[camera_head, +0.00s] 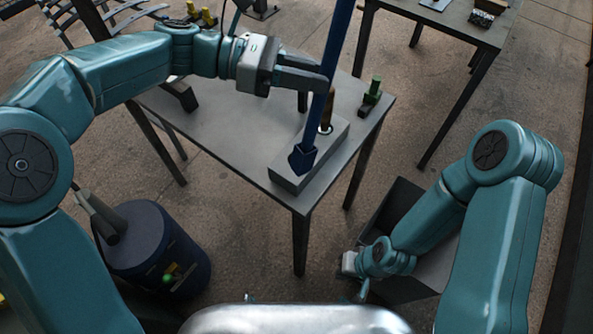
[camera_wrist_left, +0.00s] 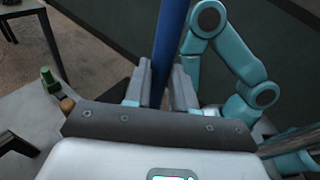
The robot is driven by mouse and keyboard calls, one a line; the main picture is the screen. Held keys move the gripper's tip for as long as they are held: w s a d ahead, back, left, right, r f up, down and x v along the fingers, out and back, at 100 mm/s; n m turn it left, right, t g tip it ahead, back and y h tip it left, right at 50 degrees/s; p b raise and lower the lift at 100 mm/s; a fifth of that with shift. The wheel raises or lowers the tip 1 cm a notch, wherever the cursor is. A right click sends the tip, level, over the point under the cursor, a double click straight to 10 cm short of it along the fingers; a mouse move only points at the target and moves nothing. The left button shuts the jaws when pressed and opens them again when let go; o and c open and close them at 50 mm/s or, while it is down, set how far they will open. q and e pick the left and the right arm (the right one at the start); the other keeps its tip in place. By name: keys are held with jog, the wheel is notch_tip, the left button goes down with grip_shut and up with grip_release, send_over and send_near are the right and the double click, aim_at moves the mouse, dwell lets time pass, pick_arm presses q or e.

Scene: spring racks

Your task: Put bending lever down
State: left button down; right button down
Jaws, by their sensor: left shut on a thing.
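The bending lever (camera_head: 337,40) is a long dark blue bar with a wider, angular lower end. It stands steeply tilted, and its top runs out of the head view. My left gripper (camera_head: 312,76) is shut on the lever. The lever also shows between the two fingers (camera_wrist_left: 158,82) in the left wrist view. Its lower end is in front of or over a grey block (camera_head: 338,137) on the table (camera_head: 215,128); I cannot tell whether they touch. My right gripper (camera_head: 352,266) hangs low at the right, away from the lever, and its jaws are unclear.
A brown-handled peg (camera_head: 327,112) stands at the block behind the lever. A small green item (camera_head: 374,88) stands near the table's right corner. The left part of the table is mostly bare. A dark drum (camera_head: 150,250) and a dark bin (camera_head: 392,205) stand on the floor.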

pick_arm(q)
jog(key=w+a+r+n+t+h+b, duration=0.1)
jog(key=w+a+r+n+t+b, duration=0.25)
jog(key=r+t+b, duration=0.35)
notch_tip(320, 180, down, 18)
jog(key=g+b, duration=0.1)
jog(key=b, duration=0.2)
jog(key=shift+a+m+h, duration=0.3)
jog(key=shift+a+m, duration=0.05)
jog(key=shift+a, duration=0.05)
jog(key=shift+b, duration=0.3)
jog(key=shift+f, duration=0.1)
jog(key=c, duration=0.9)
grip_release()
jog(key=shift+c, duration=0.2)
jog(key=v, duration=1.2)
jog(key=shift+r, duration=0.2)
